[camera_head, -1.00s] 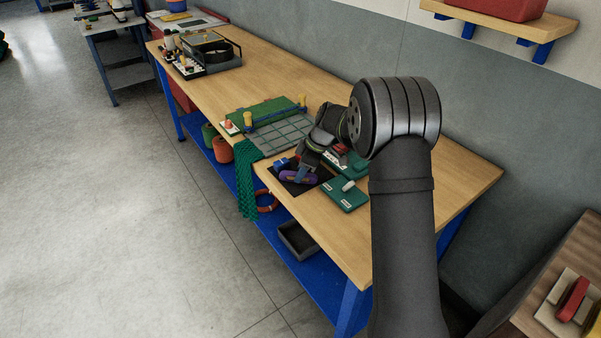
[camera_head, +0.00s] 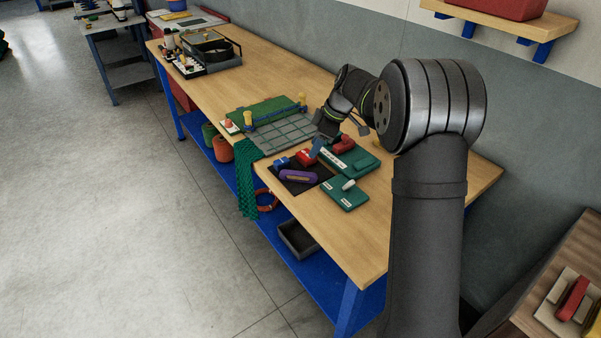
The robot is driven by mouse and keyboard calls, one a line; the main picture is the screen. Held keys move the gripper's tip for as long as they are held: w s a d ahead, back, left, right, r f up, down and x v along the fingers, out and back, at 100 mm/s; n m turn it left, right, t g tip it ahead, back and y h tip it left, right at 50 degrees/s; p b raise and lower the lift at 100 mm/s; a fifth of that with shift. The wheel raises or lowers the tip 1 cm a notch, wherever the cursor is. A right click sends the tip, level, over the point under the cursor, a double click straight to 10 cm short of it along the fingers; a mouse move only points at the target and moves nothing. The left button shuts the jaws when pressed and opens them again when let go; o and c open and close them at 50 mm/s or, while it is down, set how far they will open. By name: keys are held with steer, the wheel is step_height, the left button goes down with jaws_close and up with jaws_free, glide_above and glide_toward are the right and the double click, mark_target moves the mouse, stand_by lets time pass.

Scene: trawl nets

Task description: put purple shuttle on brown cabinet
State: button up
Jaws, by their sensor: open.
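The purple shuttle (camera_head: 298,176) lies on a dark mat (camera_head: 303,189) near the front edge of the workbench, in plain view. My gripper (camera_head: 319,148) is open and empty, above and behind the shuttle, apart from it. Its fingertips are small and partly merge with the things behind them. The brown cabinet (camera_head: 508,318) stands at the bottom right, beyond the bench's end and partly cut off by the frame. On its top is a beige tray (camera_head: 546,318) with a red shuttle (camera_head: 573,299) and something yellow at the frame edge.
A red piece (camera_head: 306,157) and a blue piece (camera_head: 281,162) are beside the purple shuttle. Green holders (camera_head: 345,194) lie to its right. A netting board (camera_head: 285,136) lies behind, with green net (camera_head: 248,185) hanging over the edge. The bench's right end is clear.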

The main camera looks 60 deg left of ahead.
glide_toward(307, 174)
steer(key=x, duration=0.3)
steer(key=shift+w+f, duration=0.2)
steer(key=shift+f, duration=0.15)
steer(key=shift+s+x, duration=0.2)
steer(key=shift+x, duration=2.5)
steer(key=shift+r, duration=0.1)
steer(key=shift+c, duration=0.4)
jaws_close()
